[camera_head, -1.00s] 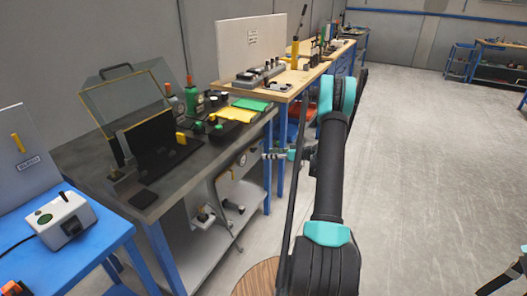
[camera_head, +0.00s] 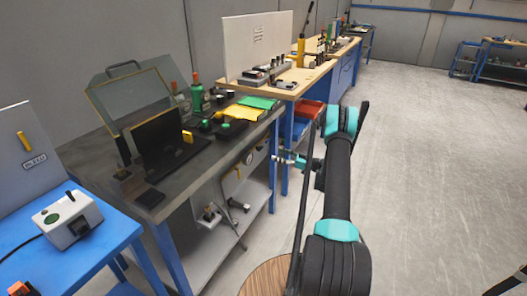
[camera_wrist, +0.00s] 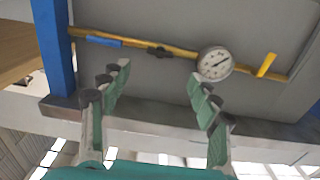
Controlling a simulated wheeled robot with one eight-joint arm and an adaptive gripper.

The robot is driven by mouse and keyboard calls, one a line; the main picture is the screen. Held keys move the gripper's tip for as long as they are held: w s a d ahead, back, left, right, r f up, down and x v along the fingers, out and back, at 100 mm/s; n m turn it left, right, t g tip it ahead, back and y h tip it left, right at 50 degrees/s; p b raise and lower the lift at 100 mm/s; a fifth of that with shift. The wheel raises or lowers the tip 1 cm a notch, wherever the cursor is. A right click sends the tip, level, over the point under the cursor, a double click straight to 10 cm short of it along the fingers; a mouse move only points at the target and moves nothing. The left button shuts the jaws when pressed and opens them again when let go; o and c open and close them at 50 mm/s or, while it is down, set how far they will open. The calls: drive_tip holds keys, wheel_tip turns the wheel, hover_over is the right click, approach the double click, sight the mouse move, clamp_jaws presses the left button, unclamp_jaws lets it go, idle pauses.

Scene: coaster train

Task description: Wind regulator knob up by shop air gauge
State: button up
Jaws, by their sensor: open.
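The round white air gauge (camera_wrist: 215,63) sits on a yellow pipe (camera_wrist: 180,50) under the workbench in the wrist view. A small dark fitting (camera_wrist: 160,52), possibly the regulator knob, is on the pipe left of the gauge. A yellow lever (camera_wrist: 267,66) is to its right. In the head view the gauge (camera_head: 248,158) is small, below the bench top. My gripper (camera_wrist: 160,82) is open and empty, its fingers apart, with the pipe beyond the tips. In the head view my gripper (camera_head: 282,159) is just right of the gauge, beside the bench. The knob is too small to make out there.
The dark-topped workbench (camera_head: 90,165) carries a clear-lidded box, bottles and a yellow cloth (camera_head: 240,112). A blue leg (camera_wrist: 52,55) stands left of the pipe in the wrist view. A lower shelf (camera_head: 215,250) is below. The floor (camera_head: 430,150) to the right is clear.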

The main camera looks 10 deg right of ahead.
sight(259, 149)
drive_tip(key=x, duration=0.9)
drive_tip(key=shift+w+a, duration=0.2)
drive_tip(key=shift+a, duration=0.15)
drive_tip(key=c, duration=1.2)
